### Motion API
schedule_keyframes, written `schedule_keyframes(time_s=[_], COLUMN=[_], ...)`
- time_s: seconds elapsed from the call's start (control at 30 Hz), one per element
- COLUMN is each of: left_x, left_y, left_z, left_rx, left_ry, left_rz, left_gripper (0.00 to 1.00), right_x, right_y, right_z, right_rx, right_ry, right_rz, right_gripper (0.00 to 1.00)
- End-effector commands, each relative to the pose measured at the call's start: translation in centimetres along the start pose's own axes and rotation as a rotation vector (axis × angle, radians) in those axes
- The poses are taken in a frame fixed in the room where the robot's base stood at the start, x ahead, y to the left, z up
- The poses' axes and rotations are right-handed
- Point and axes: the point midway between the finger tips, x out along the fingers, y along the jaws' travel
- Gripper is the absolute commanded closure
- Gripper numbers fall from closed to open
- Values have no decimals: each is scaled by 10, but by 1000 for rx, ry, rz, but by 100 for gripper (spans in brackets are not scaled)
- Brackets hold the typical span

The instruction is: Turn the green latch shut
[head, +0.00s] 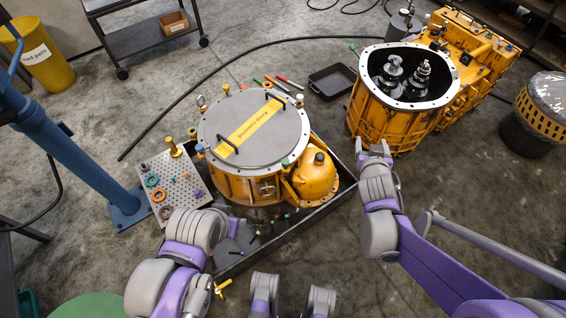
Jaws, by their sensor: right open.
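A round grey lid (258,125) with a yellow label strip covers an orange housing (235,188). A small green-tipped piece (285,162), which looks like the green latch, sits at the lid's front-right rim; its exact angle is too small to tell. My right gripper (373,148) is open and empty, to the right of the lid and in front of the other, open housing. It is apart from the green piece. My left arm comes in at the lower left, with its end near the front of the housing; its fingers are not clear.
The open orange housing (365,110) with gear shafts stands at right; a green knob (353,47) shows by its rim. A pegboard plate (170,185) with rings lies left of the lidded housing. A black tray (332,82) and pens lie behind. A blue post (75,155) stands left.

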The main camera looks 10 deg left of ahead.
Motion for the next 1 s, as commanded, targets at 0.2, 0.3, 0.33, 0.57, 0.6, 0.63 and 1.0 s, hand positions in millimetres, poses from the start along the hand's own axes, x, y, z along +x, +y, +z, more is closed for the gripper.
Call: schedule_keyframes(time_s=[0.2,0.3,0.33,0.57,0.6,0.63,1.0], left_x=[49,70,76,119,124,128,143], left_y=[0,0,0,0,0,0,0], left_z=[21,28,31,44,45,46,50], left_rx=[0,0,0,0,0,0,0], left_ry=[-18,-26,-28,-42,-43,-44,-46], left_rz=[0,0,0,0,0,0,0], left_gripper=[50,50,50,50,50,50,50], right_x=[85,115,123,162,165,166,168], right_y=[-59,-90,-100,-175,-185,-193,-235], right_z=[52,83,94,188,203,214,269], right_rx=[-21,-31,-34,-56,-60,-63,-79], right_ry=[187,261,281,401,414,423,460], right_rz=[-126,-204,-230,-445,-479,-504,-645], right_gripper=[28,28,28,28,28,28,28])
